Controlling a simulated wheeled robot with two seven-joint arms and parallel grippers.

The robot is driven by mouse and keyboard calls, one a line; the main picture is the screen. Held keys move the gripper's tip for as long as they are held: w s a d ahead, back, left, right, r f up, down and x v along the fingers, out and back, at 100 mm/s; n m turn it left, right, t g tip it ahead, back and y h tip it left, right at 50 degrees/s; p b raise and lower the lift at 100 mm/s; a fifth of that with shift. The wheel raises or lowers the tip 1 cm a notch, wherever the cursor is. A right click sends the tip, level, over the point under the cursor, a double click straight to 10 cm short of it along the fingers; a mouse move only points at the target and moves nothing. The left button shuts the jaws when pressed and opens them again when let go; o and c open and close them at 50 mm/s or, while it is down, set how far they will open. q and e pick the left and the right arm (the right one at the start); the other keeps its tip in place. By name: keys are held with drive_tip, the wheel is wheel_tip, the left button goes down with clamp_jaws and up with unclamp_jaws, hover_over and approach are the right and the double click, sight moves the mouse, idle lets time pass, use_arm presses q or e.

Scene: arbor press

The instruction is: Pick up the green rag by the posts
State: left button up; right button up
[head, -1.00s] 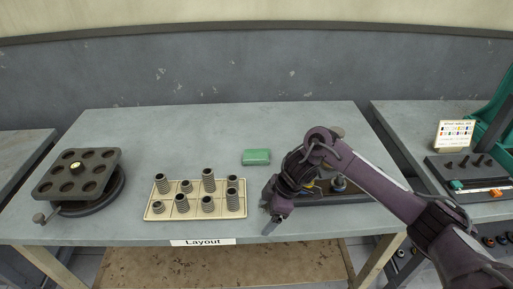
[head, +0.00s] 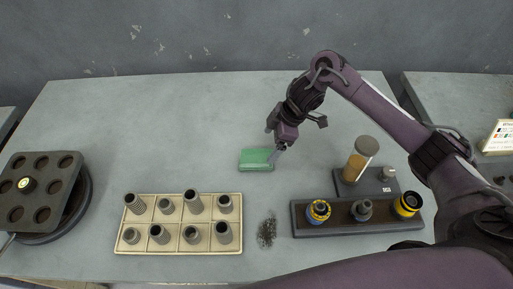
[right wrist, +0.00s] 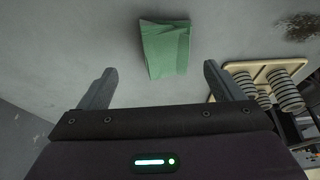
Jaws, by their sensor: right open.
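The green rag (head: 257,160) lies folded flat on the grey table, behind the gap between the cream tray and the dark post stand (head: 340,228). The stand's posts carry blue, grey and yellow ringed parts. My right gripper (head: 277,154) is over the rag's right end in the head view, its fingers pointing down. In the right wrist view the rag (right wrist: 166,48) lies between and ahead of the two spread fingertips (right wrist: 158,75), with nothing held. Whether a finger touches the rag cannot be told. My left gripper is in neither view.
A cream tray (head: 118,245) holds several ribbed cylinders. A small heap of dark shavings (head: 267,231) lies beside it. An amber jar (head: 360,158) stands behind the posts. The table behind the rag is clear.

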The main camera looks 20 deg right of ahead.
sight(260, 158)
drive_tip(key=shift+s+a+f, duration=0.1)
drive_tip(key=shift+a+f, duration=0.15)
drive_tip(key=shift+f, duration=0.25)
drive_tip(key=shift+s+a+f, duration=0.1)
drive_tip(key=shift+a+f, duration=0.1)
drive_tip(key=shift+f, duration=0.25)
drive_tip(key=p+x, duration=0.1)
drive_tip(key=x, duration=0.1)
drive_tip(key=p+x, duration=0.1)
drive_tip(key=x, duration=0.1)
drive_tip(key=shift+s+a+f, duration=0.15)
drive_tip(key=shift+a, duration=0.2)
drive_tip(key=shift+f, duration=0.35)
drive_tip(key=c, duration=0.6)
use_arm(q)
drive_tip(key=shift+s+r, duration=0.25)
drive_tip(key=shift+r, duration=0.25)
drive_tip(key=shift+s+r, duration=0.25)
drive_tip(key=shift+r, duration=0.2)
use_arm(e)
drive_tip(key=c, duration=0.5)
drive_tip(key=shift+o, duration=0.2)
drive_tip(key=shift+r, duration=0.1)
